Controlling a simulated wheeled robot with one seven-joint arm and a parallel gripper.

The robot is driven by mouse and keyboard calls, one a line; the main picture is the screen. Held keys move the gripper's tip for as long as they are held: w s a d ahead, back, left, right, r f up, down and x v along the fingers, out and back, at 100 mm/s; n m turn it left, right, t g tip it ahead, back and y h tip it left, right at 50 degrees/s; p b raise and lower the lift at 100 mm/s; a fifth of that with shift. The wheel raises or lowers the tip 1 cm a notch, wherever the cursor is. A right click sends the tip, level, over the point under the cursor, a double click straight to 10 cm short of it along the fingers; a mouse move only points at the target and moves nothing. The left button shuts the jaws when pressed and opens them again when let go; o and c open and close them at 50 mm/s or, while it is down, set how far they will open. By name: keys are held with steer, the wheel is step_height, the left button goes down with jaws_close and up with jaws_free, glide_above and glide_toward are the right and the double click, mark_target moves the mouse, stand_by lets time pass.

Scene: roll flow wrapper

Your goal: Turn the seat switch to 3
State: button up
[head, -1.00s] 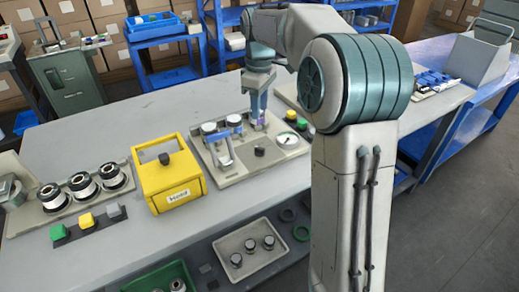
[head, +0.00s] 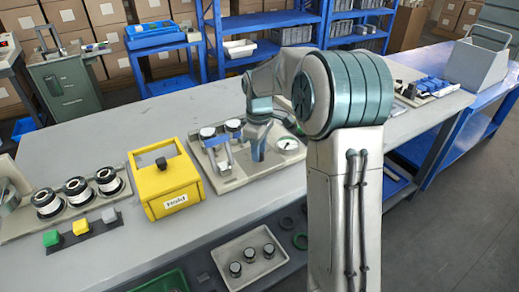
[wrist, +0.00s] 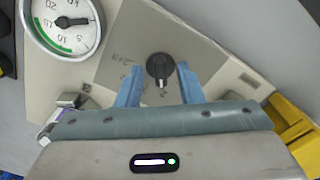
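The seat switch is a black knob (wrist: 159,68) with a white pointer line, on a grey plate of the beige panel (wrist: 215,65). In the wrist view the pointer line is toward the bottom of the picture. Small printed marks beside the knob are too blurred to read. My gripper (wrist: 159,78) is open, with one blue finger on each side of the knob and a gap on both sides. In the head view my gripper (head: 257,157) is over the panel (head: 228,184) and the knob is hidden behind it.
A round gauge (wrist: 62,22) is on the panel, left of the knob in the wrist view. A yellow box with a handle (head: 168,187) stands left of the panel in the head view. Two capped cylinders and a lever clamp (head: 214,150) are close by on the panel.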

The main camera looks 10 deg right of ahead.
jaws_close()
steer(key=shift+r+m+p, duration=0.15)
steer(key=shift+m+p, duration=0.45)
steer(key=shift+m, duration=0.7)
steer(key=shift+m+p, duration=0.6)
steer(key=shift+m, duration=1.5)
jaws_free()
